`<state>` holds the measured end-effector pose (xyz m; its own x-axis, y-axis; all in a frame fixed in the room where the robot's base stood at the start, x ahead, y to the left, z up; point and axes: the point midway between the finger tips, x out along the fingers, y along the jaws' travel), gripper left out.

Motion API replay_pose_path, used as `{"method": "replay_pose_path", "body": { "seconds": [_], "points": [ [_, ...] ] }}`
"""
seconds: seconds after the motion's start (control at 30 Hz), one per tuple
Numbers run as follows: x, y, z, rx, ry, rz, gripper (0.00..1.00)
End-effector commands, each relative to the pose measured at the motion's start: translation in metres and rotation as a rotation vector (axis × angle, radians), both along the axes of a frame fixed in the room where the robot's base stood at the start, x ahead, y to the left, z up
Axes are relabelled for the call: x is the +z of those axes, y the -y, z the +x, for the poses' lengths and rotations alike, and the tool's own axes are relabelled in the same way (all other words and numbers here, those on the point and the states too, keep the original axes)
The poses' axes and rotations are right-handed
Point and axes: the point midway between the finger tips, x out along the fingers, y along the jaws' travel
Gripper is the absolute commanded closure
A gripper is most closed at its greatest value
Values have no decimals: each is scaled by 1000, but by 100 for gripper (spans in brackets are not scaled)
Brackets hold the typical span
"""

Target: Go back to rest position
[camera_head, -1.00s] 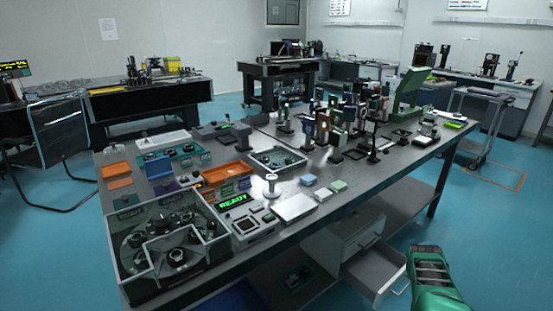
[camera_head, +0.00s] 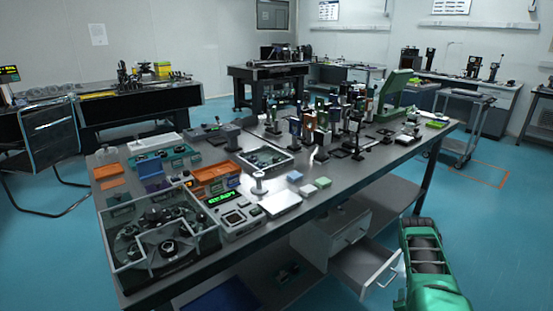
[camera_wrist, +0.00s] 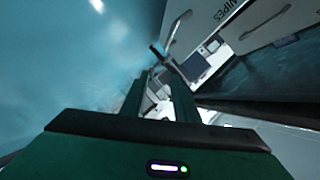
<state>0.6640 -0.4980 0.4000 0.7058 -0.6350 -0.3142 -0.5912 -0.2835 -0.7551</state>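In the wrist view my gripper (camera_wrist: 158,82) shows as two dark fingers with a gap between them. It looks open, and I see nothing held between the fingers. Floor and part of the furniture show beyond the fingertips. In the head view only a green and black part of my arm (camera_head: 428,265) shows at the lower right, beside the open drawer and clear of the table. The fingers cannot be made out there.
The optical table (camera_head: 265,225) is crowded with instruments. Below it, a drawer (camera_head: 366,268) stands open close to my arm. A cart (camera_head: 467,125) stands behind at the right. Blue floor (camera_head: 490,235) is free on the right. A cabinet front marked "WIPES" (camera_wrist: 232,14) shows in the wrist view.

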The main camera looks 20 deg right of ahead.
Motion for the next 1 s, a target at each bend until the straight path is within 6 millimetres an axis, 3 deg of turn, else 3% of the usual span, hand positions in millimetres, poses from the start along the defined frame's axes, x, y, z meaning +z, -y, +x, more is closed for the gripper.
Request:
{"method": "replay_pose_path", "body": {
  "seconds": [0.3, 0.5, 0.77, 1.0],
  "points": [
    [80, 11, 78, 139, -173, -11, 72],
    [137, 5, 112, 226, -299, -16, 72],
    [216, -15, 133, 328, -462, -21, 72],
    [289, -45, 130, 413, -607, -19, 72]
  ]
}}
